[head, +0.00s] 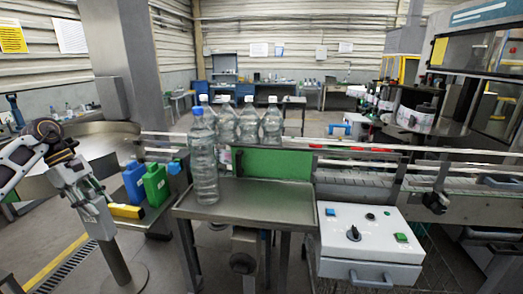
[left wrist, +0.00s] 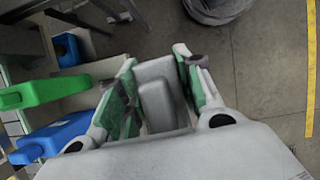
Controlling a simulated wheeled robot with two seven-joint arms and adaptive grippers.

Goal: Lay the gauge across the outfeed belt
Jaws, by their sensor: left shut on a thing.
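My left gripper (head: 96,212) points down at the left of the head view. In the left wrist view its green-padded fingers (left wrist: 155,95) are closed around a plain grey block (left wrist: 160,108), which I take to be the gauge. In the head view a pale grey piece at the fingertips is too small to make out clearly. The belt (head: 355,178) runs along the machine at the right, behind the control box, well apart from my left gripper. My right gripper is not in view.
A steel table (head: 250,194) carries a blue-capped bottle (head: 203,160); more clear bottles stand behind. Green (head: 155,185) and blue (head: 133,184) jugs and a yellow object (head: 127,211) sit beside my left gripper. A control box (head: 370,240) stands at the front right.

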